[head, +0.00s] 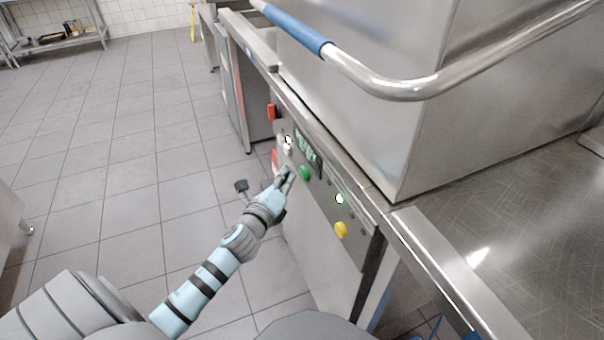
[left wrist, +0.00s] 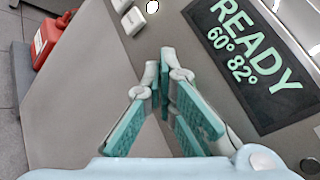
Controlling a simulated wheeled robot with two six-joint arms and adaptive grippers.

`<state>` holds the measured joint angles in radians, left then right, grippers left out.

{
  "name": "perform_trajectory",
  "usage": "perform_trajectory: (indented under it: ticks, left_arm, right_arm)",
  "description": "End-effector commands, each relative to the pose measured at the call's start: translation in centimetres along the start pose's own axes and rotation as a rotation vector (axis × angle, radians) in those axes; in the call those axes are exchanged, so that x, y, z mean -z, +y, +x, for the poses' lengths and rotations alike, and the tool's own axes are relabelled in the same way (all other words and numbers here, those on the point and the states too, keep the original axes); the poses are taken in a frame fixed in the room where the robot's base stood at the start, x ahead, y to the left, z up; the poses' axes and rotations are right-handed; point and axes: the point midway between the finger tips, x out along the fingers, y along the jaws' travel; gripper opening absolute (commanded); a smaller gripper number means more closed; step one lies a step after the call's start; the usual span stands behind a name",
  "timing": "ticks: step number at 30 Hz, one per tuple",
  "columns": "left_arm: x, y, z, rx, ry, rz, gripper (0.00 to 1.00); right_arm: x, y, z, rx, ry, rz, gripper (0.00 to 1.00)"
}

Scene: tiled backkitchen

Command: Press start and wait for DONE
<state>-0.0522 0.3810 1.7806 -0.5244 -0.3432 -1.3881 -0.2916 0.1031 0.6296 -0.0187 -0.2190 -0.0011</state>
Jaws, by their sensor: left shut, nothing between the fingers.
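The dishwasher's front panel (head: 325,190) slopes below the steel hood. Its dark display (head: 307,150) is lit green, and in the left wrist view the display (left wrist: 250,55) reads READY 60° 82°. A green button (head: 305,172) sits just below the display. A lit round button (head: 339,198) and a yellow button (head: 341,229) are farther along the panel. My left gripper (head: 287,174) is shut and empty, its tips just left of the green button; I cannot tell if they touch the panel. The gripper (left wrist: 164,62) hides part of the panel in the wrist view. My right gripper is not in view.
The steel hood (head: 350,110) has a bar handle (head: 420,88) with a blue grip. White switches (left wrist: 130,17) sit beside the display. A red container (left wrist: 48,42) stands beyond the panel. A steel worktop (head: 510,210) is at right; tiled floor (head: 130,170) is clear at left.

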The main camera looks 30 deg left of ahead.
Motion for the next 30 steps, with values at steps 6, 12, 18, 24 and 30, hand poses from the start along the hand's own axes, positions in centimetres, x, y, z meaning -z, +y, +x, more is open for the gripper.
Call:
perform_trajectory:
  ticks: [6, 12, 18, 24, 30]
  left_arm:
    - [0.29, -0.48, 0.49, 0.0, 0.0, -0.002, 0.0]
    - [0.39, -0.42, 0.54, 0.0, 0.0, -0.001, 0.0]
    - [0.4, -0.45, 0.57, 0.0, 0.0, -0.001, 0.0]
    - [0.5, -0.58, 0.73, 0.0, 0.0, -0.001, 0.0]
    - [0.63, -0.71, 0.89, 0.0, 0.0, -0.001, 0.0]
  right_arm:
    - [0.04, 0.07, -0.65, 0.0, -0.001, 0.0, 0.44]
    - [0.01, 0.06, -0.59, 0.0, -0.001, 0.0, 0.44]
    - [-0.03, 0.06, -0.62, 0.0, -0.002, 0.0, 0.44]
    - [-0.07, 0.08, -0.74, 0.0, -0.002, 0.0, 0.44]
    - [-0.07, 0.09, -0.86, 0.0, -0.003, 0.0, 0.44]
